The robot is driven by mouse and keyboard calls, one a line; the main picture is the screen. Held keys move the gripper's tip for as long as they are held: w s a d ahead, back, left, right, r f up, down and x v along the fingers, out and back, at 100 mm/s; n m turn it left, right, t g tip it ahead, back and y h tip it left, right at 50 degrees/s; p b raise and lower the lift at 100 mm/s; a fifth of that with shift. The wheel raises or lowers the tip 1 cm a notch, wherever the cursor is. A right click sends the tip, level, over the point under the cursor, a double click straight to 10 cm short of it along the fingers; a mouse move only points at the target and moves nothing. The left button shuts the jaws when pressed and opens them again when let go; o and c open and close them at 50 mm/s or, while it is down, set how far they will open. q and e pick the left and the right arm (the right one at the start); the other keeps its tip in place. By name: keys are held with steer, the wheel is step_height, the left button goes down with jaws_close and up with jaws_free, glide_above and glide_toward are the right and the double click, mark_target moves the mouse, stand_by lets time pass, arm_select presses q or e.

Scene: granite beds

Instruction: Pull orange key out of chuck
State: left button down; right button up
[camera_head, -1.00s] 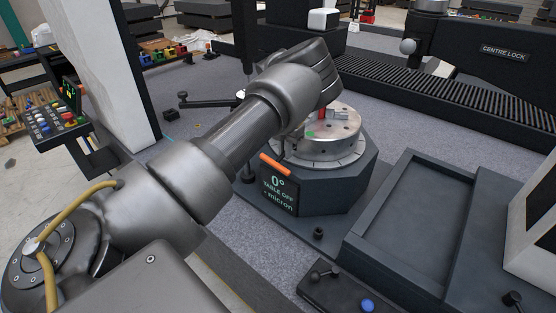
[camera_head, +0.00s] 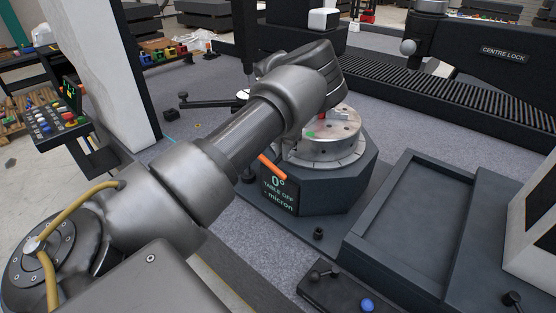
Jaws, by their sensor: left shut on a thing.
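The orange key (camera_head: 272,167) shows as a short orange bar, tilted down to the right, in front of the chuck's near left side. The chuck (camera_head: 326,148) is a round pale metal disc on a dark many-sided rotary table; part of its top is behind my arm. My left arm comes in from the lower left, and its wrist (camera_head: 290,95) bends over the chuck. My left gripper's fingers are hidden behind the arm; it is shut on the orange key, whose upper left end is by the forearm. I cannot see whether the key's tip is still in the chuck.
The table's display (camera_head: 278,192) reads 0° and TABLE OFF. A dark shallow tray (camera_head: 398,218) stands to the right. A button panel (camera_head: 55,125) and a pale column stand at the left.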

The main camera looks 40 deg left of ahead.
mark_target(274, 162)
arm_select(q)
steer(key=shift+s+d+p, duration=0.1)
steer(key=shift+s+p, duration=0.25)
steer(key=shift+s, duration=1.8)
